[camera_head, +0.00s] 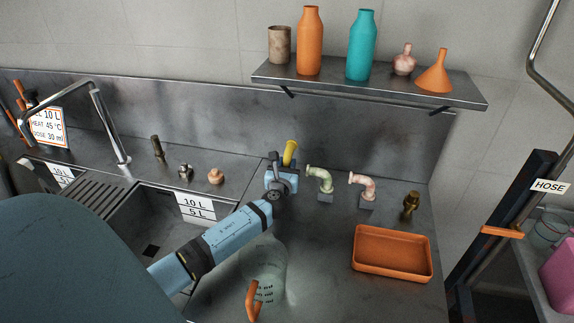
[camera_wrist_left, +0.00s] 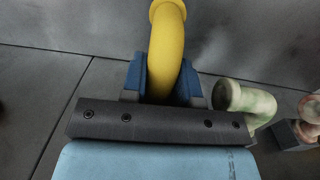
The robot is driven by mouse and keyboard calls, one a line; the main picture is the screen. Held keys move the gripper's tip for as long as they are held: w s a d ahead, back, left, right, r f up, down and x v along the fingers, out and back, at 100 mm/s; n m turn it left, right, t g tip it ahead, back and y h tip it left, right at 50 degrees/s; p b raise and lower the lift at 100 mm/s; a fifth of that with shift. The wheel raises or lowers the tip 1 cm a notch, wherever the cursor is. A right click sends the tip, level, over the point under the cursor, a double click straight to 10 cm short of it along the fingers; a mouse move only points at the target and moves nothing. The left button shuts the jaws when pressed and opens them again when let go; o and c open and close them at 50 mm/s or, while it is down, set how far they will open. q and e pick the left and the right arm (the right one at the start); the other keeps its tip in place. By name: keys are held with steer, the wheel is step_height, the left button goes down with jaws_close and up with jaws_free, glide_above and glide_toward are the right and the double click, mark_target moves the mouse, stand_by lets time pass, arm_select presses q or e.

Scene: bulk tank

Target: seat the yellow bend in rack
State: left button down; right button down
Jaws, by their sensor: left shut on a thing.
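The yellow bend (camera_head: 290,152) is a curved pipe piece with a flared end, standing up from my left gripper (camera_head: 283,178) near the back of the steel counter. In the left wrist view, the blue fingers of my left gripper (camera_wrist_left: 164,80) are shut around the yellow bend (camera_wrist_left: 168,45). Its lower end is hidden, so I cannot tell whether it touches a rack seat. To its right, a pale green bend (camera_head: 320,177) and a pinkish bend (camera_head: 364,184) stand on small grey blocks in a row. My right gripper does not show.
An orange tray (camera_head: 392,254) lies on the counter at right. A clear jug with an orange handle (camera_head: 253,302) stands in front. A brass fitting (camera_head: 411,203) is right of the bends. The sink (camera_head: 150,222) is left. A shelf (camera_head: 370,86) with bottles hangs above.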

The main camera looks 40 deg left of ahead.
arm_select(q)
steer(key=shift+r+p, duration=0.1)
steer(key=shift+p, duration=0.25)
stand_by(1.3)
steer(key=shift+f, duration=0.25)
steer(key=shift+f+b, duration=0.35)
steer(key=shift+b, duration=0.1)
steer(key=shift+f+b, duration=1.2)
steer(key=shift+f, duration=0.25)
steer(key=c, duration=0.8)
jaws_free()
steer(key=v, duration=0.7)
steer(key=shift+s+d, duration=0.2)
steer(key=shift+s, duration=0.05)
